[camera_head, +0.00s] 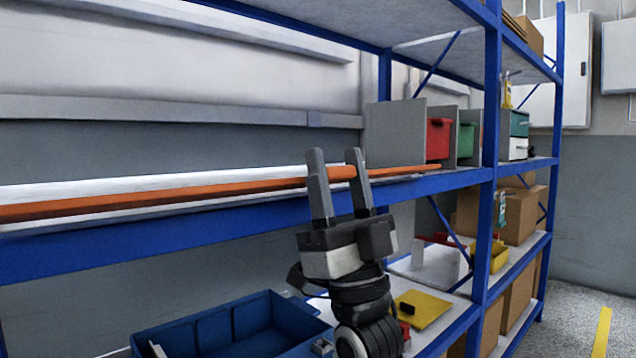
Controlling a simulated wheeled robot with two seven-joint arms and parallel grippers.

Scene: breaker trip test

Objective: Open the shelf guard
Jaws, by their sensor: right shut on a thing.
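The shelf guard is a long orange bar (180,194) along the front of the middle blue shelf. It runs from the left edge of the view to beyond my gripper, thinning towards the far end. My right gripper (335,170) comes up from below with its fingers pointing up. It is shut on the bar at a thicker orange section, one finger on each side. The contact on the far side of the fingers is partly hidden. My left gripper is not in view.
Grey dividers (396,134) with red (438,138) and green bins stand on the middle shelf at the right. A blue crate (225,325) sits below at the left. A yellow plate (422,309) lies on the lower shelf. A blue upright (488,150) stands to the right.

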